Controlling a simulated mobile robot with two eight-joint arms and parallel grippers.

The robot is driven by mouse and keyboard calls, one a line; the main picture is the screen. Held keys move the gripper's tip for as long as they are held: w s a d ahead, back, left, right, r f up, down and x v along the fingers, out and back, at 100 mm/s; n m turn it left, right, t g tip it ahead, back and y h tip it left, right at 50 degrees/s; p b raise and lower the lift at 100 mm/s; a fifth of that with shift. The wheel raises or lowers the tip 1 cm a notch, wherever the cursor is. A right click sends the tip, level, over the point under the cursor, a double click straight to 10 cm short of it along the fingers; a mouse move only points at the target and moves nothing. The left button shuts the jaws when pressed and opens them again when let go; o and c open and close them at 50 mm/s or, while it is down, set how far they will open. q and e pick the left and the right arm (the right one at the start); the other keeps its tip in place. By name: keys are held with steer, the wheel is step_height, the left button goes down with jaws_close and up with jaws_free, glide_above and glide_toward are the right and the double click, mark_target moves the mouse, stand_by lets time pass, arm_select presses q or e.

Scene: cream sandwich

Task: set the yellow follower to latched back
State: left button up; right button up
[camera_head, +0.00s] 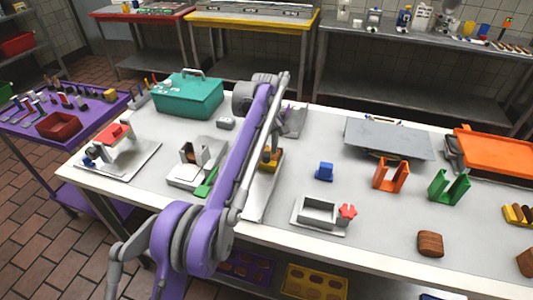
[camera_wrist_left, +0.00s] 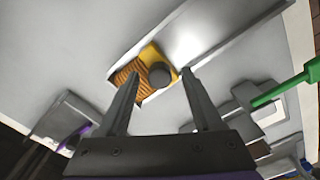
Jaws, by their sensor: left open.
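The yellow follower (camera_head: 271,155) sits in a long pale channel (camera_head: 257,205) near the middle of the table, partly hidden behind my left arm. In the left wrist view the yellow follower (camera_wrist_left: 147,55) shows beyond my fingertips, with a dark round knob (camera_wrist_left: 160,75) and a ribbed orange-brown piece (camera_wrist_left: 124,73) beside it. My left gripper (camera_wrist_left: 161,82) is open, its fingers apart on either side of the knob in the picture. I cannot tell whether they touch it. In the head view its fingers are hidden by the arm. My right gripper is not in view.
A grey device with a green handle (camera_head: 206,184) stands left of the channel. A teal box (camera_head: 188,94) is behind it. A blue block (camera_head: 324,171), a grey frame (camera_head: 319,212) and an orange holder (camera_head: 391,175) stand to the right, with bare table between them.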

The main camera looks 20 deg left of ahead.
arm_select(q)
steer(key=shift+f, duration=0.1)
jaws_close()
stand_by(0.3)
stand_by(1.1)
